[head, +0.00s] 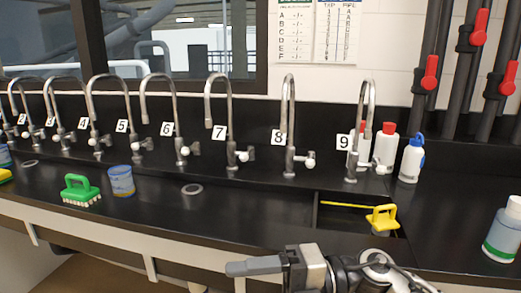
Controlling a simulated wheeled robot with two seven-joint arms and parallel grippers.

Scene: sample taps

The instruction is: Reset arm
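My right gripper (238,267) shows at the bottom centre, in front of the counter edge, with its arm coming in from the lower right. Its fingers point left and overlap in this view, so I cannot tell whether they are open or shut. I see nothing held in them. My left gripper is not in view.
A black counter (240,215) carries a row of numbered taps (288,130). A green brush (80,190), a blue cup (121,181) and several bottles (412,158) stand on it. A yellow-handled tool (382,218) is at the sink opening (340,217). A jar (504,235) stands far right.

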